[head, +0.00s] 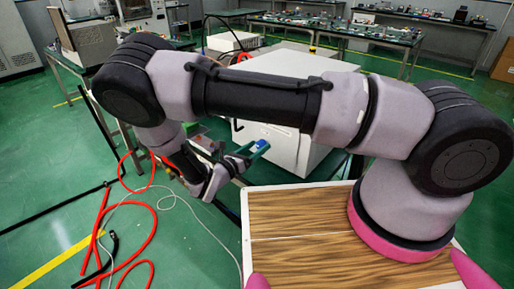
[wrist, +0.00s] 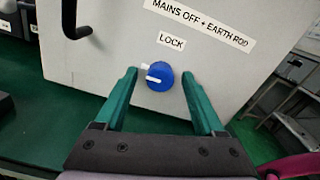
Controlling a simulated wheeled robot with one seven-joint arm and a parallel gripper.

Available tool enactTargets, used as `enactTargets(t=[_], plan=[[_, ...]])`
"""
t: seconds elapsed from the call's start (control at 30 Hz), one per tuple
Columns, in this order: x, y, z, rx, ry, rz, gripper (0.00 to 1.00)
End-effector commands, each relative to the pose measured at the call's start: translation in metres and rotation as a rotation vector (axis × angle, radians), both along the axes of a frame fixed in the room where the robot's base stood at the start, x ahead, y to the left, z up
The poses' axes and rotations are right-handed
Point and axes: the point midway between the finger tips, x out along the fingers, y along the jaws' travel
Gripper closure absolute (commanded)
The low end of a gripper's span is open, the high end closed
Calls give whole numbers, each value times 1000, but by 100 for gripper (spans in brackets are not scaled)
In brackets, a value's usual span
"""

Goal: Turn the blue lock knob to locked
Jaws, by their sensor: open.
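The blue lock knob (wrist: 160,76) is on the light grey panel of a cabinet (wrist: 215,75) in the wrist view. It has a white pointer mark that points to the left and slightly down, with a small white piece at its upper left. A label reading LOCK (wrist: 171,41) is above it. My gripper (wrist: 160,82) is open, with one green finger to the left and one to the right of the knob, and I see gaps at both sides.
Red hoses (head: 148,222) and a grey cable lie on the green floor at left. Benches with equipment (head: 330,33) stand at the back.

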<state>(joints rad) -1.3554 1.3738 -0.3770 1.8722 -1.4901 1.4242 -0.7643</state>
Motion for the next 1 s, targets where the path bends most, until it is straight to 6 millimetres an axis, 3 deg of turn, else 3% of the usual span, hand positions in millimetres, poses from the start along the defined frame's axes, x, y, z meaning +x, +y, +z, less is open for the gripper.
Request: enactTargets(t=[0.3,0.5,1.0], plan=[[2,-2,0,0,0,0,29],[2,-2,0,1,0,0,100],[2,-2,0,84,-83,2,100]])
